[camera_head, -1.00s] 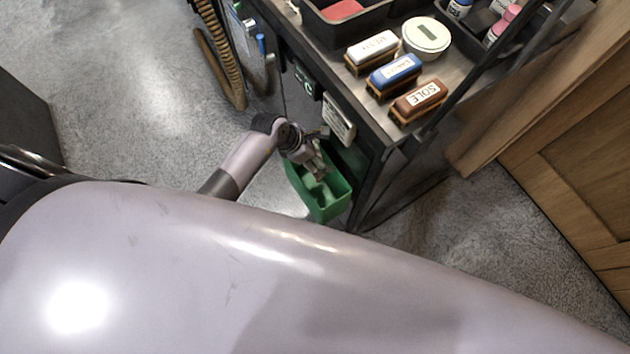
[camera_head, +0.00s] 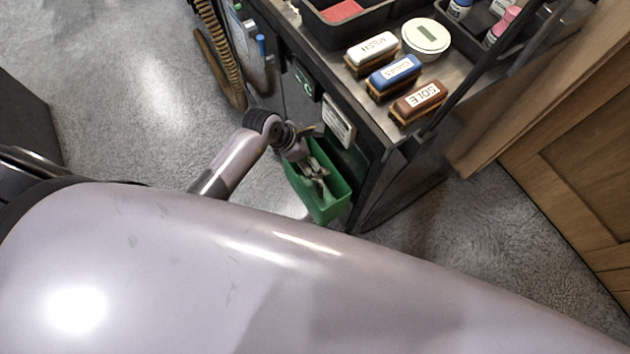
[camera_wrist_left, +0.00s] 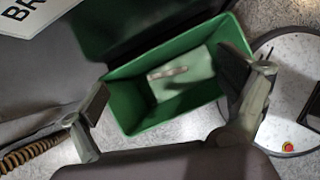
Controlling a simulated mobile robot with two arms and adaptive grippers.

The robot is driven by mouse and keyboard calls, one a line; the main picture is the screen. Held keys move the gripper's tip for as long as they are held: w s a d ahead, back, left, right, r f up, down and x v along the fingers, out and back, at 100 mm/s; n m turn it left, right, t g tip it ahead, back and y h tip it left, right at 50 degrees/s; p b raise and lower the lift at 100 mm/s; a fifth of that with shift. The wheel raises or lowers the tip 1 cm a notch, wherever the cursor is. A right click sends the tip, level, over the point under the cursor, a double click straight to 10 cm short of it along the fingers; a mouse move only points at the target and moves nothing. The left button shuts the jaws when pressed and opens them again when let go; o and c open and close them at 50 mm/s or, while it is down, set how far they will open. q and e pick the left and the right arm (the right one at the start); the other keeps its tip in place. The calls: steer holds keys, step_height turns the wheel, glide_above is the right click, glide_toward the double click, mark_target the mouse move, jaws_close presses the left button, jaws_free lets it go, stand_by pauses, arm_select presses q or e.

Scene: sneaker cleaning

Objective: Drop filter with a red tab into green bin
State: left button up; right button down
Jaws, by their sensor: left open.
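The green bin (camera_head: 330,208) hangs at the lower side of the dark cart, and it also shows in the left wrist view (camera_wrist_left: 128,112). My left gripper (camera_head: 318,178) is over the bin's mouth. In the left wrist view my left gripper (camera_wrist_left: 172,85) is open, with its fingers on either side of the bin and nothing between them. A pale flat rectangular piece (camera_wrist_left: 190,88) with a small light pinkish strip lies inside the bin; it looks like the filter, but I cannot make out a clear red tab. My right gripper is not in view.
The cart top (camera_head: 440,50) holds white, blue and brown brushes (camera_head: 418,100) and a round white tin (camera_head: 426,37). A coiled brown hose (camera_head: 215,50) hangs at the cart's left. A wooden door (camera_head: 580,150) stands right. The floor left of the cart is clear.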

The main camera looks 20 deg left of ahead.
arm_select(q)
steer(key=v, duration=0.9)
steer(key=shift+r, duration=0.2)
steer(key=shift+s+a, duration=0.15)
